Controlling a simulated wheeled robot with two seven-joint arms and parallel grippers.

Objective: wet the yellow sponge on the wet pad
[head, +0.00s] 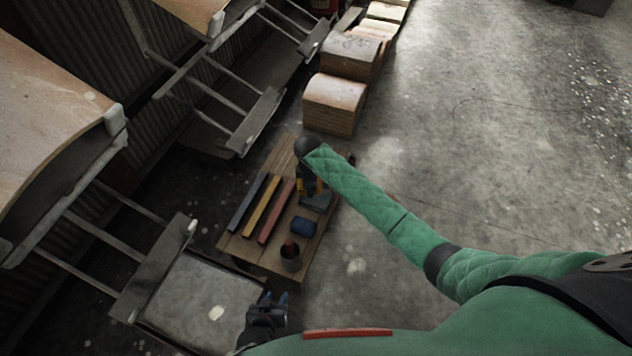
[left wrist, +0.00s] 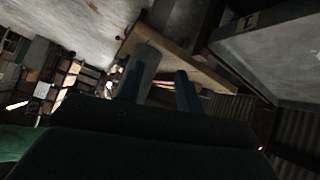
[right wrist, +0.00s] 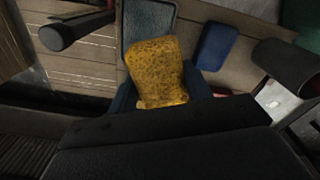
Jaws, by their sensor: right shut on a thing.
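The yellow sponge (right wrist: 157,68) is held between the fingers of my right gripper (head: 310,187). In the head view only small bits of yellow show at that gripper. The wet pad (right wrist: 150,18) is a dark grey-blue rectangle on the small wooden table; it also shows in the head view (head: 318,203), partly hidden by my gripper. In the right wrist view the sponge overlaps the pad; I cannot tell whether they touch. My left gripper (head: 273,298) has blue fingertips, apart and empty, in front of the table.
On the table (head: 262,251) lie blue (head: 248,203), yellow (head: 262,207) and red (head: 277,212) bars, a blue block (head: 303,226) and a grey cup (head: 291,261) with something red inside.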

